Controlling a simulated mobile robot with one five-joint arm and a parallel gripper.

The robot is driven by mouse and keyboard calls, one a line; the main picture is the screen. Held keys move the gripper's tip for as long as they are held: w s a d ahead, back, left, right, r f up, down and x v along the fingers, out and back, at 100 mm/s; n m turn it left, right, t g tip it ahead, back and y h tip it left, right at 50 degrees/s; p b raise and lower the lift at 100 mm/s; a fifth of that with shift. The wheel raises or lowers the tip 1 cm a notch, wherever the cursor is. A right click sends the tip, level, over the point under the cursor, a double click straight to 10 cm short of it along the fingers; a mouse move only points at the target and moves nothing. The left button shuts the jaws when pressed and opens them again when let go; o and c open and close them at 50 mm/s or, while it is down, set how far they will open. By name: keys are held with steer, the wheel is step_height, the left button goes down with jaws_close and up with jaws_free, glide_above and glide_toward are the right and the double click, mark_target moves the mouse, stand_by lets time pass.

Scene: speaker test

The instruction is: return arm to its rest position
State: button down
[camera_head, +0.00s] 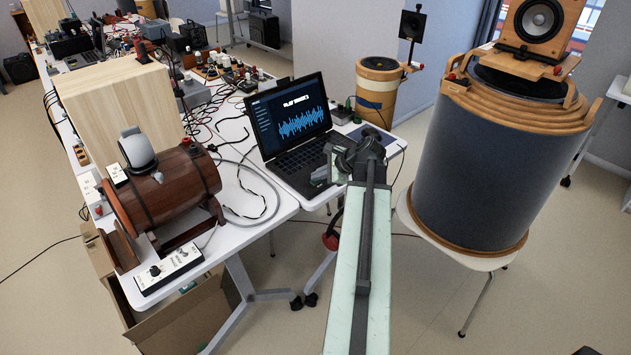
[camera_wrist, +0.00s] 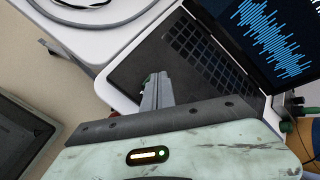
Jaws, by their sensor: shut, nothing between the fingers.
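My gripper (camera_head: 332,165) is at the end of my pale green arm, which reaches forward from the bottom of the head view. It is over the front right part of the laptop (camera_head: 290,125), near the table edge. In the wrist view my gripper (camera_wrist: 155,85) shows its grey fingers together with nothing between them, in front of the laptop's palm rest (camera_wrist: 150,65). I cannot tell whether the fingertips touch the laptop.
A white table (camera_head: 262,205) carries a wooden barrel-shaped device (camera_head: 165,190), a control box (camera_head: 169,269) and cables. A large grey drum with wooden rings (camera_head: 490,165) stands close on the right. Open floor (camera_head: 440,290) shows right of my arm.

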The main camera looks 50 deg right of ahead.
steer(key=shift+r, duration=0.1)
steer(key=shift+r+p, duration=0.65)
steer(key=shift+p, duration=0.15)
step_height(320, 180, up, 6)
steer(key=p, duration=0.6)
